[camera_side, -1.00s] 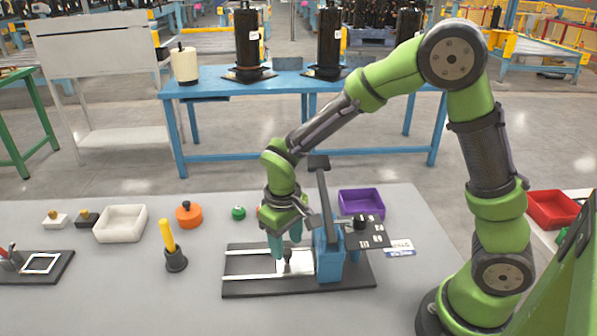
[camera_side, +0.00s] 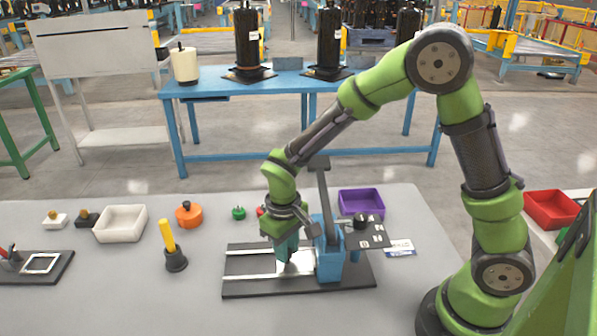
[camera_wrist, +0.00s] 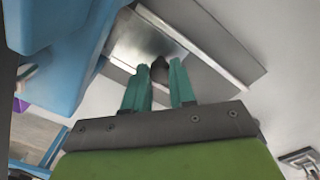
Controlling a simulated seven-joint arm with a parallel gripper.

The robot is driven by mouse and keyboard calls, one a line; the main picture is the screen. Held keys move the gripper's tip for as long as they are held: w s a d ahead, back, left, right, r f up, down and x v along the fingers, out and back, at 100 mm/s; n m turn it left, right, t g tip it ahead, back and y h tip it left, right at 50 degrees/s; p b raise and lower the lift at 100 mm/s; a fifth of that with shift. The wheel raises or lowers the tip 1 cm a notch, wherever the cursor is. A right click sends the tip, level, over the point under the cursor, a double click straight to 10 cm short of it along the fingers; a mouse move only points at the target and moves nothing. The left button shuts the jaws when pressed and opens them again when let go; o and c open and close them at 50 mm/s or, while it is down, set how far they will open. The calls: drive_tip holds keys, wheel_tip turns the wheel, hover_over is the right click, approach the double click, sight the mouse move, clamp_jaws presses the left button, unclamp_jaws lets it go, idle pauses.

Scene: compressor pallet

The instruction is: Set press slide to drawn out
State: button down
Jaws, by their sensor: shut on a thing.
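The press is a blue column (camera_side: 328,250) with a dark lever, on a black base (camera_side: 260,290) with two pale rails. The press slide, a shiny metal plate (camera_side: 305,268), lies between the rails close to the left side of the column. The plate also shows in the wrist view (camera_wrist: 138,42). My gripper (camera_side: 286,265) points down over the plate. Its teal fingers are shut on the slide's dark knob (camera_wrist: 159,68), which shows between the fingertips in the wrist view. In the side view the fingers hide the knob.
The rails left of the slide are clear. A yellow-handled tool in a dark holder (camera_side: 175,260) stands left of the base. An orange round part (camera_side: 188,215), a white tray (camera_side: 121,223) and a purple bin (camera_side: 362,201) are behind.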

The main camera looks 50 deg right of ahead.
drive_tip(key=w+a, duration=0.7)
drive_tip(key=shift+w+a, duration=0.3)
drive_tip(key=c, duration=0.9)
unclamp_jaws()
drive_tip(key=shift+c, duration=0.2)
drive_tip(key=shift+s, duration=0.1)
wheel_tip(320, 180, up, 17)
drive_tip(key=shift+a, duration=0.3)
